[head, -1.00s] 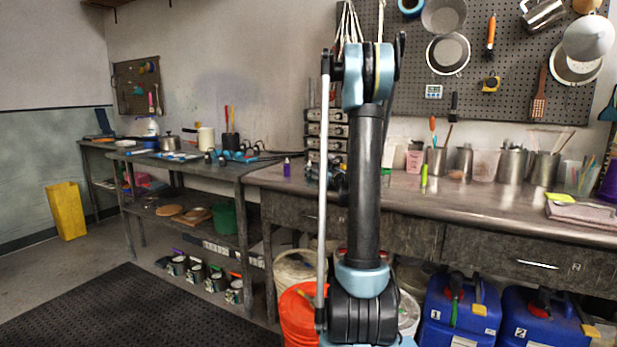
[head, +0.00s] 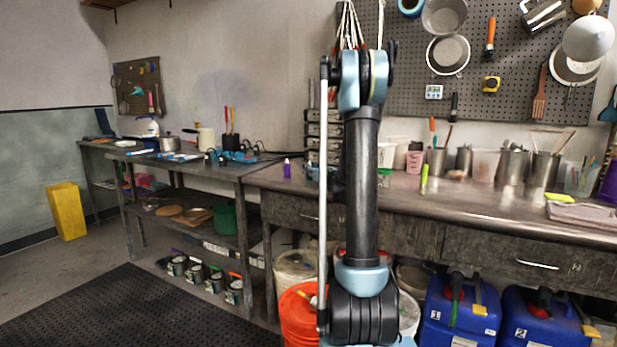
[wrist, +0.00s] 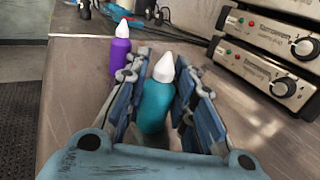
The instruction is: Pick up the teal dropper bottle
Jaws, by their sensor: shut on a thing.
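The teal dropper bottle (wrist: 156,104) with a white pointed cap shows in the wrist view, between the two fingers of my gripper (wrist: 160,92). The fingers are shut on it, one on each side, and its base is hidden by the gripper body. The bottle leans slightly to the right in that picture. In the head view my arm hides it, and the gripper cannot be made out there.
A purple dropper bottle (wrist: 120,52) stands just left of my gripper; it also shows in the head view (head: 287,170). Silver control boxes (wrist: 262,75) stand at the right. The metal bench top (wrist: 75,75) is bare at the left. Steel cups (head: 511,165) stand farther right.

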